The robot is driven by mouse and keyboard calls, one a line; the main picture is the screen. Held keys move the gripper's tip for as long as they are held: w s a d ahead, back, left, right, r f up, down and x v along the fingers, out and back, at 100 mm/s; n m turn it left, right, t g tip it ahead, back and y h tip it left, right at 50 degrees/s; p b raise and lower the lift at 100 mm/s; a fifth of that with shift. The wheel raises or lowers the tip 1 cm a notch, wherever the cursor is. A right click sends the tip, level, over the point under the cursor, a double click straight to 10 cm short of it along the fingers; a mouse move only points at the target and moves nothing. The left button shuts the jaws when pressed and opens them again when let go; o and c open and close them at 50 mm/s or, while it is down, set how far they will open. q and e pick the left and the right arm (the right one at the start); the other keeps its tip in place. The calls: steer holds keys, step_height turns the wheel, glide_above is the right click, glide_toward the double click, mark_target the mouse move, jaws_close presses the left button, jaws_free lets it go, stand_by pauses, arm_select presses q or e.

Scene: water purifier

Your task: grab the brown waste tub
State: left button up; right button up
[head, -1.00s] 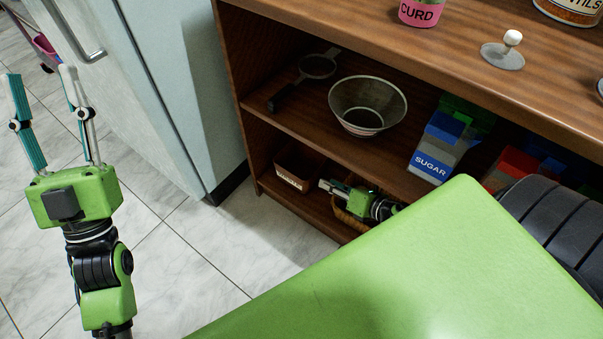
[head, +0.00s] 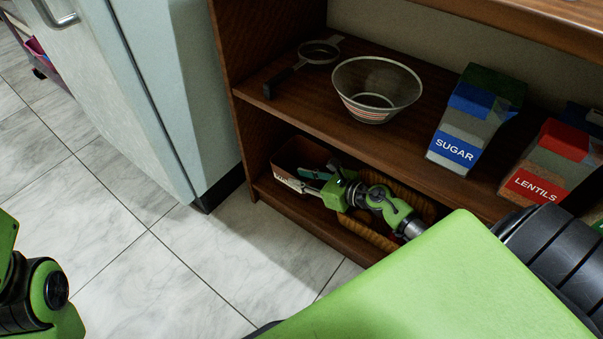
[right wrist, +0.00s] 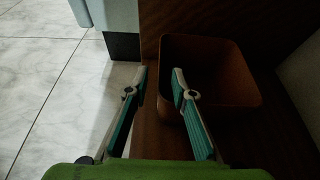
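The brown waste tub (head: 302,152) stands on the bottom shelf at the left end of the wooden unit. It also shows in the right wrist view (right wrist: 230,85), open at the top and empty as far as I can see. My right gripper (head: 298,180) is at the tub's front in the head view. In the right wrist view my right gripper (right wrist: 159,70) is open. Its right finger overlaps the tub's left side and its left finger is outside the tub. I cannot tell whether either finger touches it. My left gripper's fingers are out of the frame.
A wicker basket (head: 372,231) sits right of the tub, partly behind my right arm. The shelf above holds a bowl (head: 376,88), a strainer (head: 318,52), a sugar box (head: 470,120) and a lentils box (head: 550,165). The fridge (head: 150,90) stands left. The tiled floor (head: 110,240) is clear.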

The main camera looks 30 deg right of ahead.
mark_target(287, 174)
steer(key=b+x, duration=0.2)
steer(key=x, duration=0.4)
steer(key=shift+a, duration=0.1)
jaws_close()
